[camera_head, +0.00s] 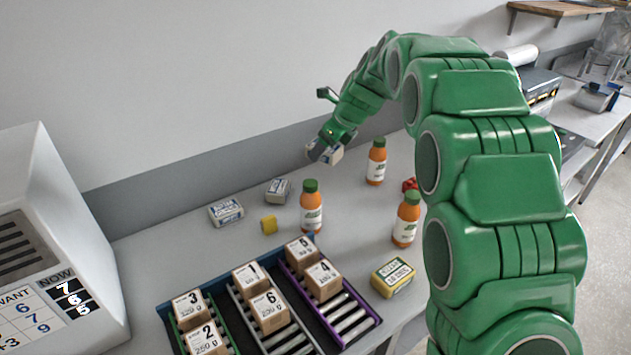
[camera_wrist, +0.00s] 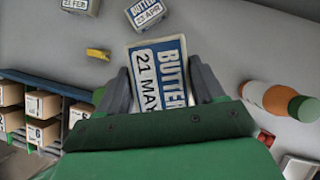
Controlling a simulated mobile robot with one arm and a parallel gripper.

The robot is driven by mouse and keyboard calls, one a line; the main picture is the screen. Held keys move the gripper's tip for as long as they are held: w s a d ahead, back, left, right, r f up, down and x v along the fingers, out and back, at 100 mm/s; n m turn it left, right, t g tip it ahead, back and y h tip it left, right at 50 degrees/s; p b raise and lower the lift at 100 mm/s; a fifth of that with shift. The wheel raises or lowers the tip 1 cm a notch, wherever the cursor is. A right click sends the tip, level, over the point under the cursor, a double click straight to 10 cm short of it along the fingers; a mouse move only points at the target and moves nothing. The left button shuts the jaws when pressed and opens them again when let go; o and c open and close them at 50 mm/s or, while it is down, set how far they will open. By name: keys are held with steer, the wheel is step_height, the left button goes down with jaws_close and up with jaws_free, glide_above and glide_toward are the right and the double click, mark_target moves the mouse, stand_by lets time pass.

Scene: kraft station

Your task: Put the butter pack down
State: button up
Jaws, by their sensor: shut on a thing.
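My gripper (camera_head: 326,150) is shut on a white and blue butter pack (camera_head: 335,155) at the back of the table, near the wall. In the wrist view the held butter pack (camera_wrist: 160,78) lies between the two fingers of my gripper (camera_wrist: 165,90), and its label reads BUTTER, 21 MAY. It appears held above the table. Two other butter packs lie on the table: one (camera_head: 226,211) at the left, and one (camera_head: 278,190) nearer the gripper. In the wrist view they read 23 FEB (camera_wrist: 80,5) and 23 APR (camera_wrist: 145,12).
Orange bottles stand at the centre (camera_head: 311,208), back (camera_head: 376,162) and right (camera_head: 406,220). A yellow block (camera_head: 269,224) and a yellow-green pack (camera_head: 392,277) lie on the table. A blue tray (camera_head: 170,309) of numbered boxes is in front. A red object (camera_head: 409,185) sits beside my arm.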

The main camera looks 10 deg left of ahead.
steer(key=shift+w+a+f, duration=0.8)
steer(key=shift+w+f, duration=1.4)
steer(key=shift+f, duration=0.3)
steer(key=shift+w+a+f, duration=0.8)
steer(key=shift+w+f, duration=1.4)
steer(key=shift+f, duration=0.25)
steer(key=shift+w+a+f, duration=0.8)
steer(key=shift+w+f, duration=1.4)
steer(key=shift+f, duration=1.9)
steer(key=shift+f, duration=0.1)
steer(key=o, duration=1.3)
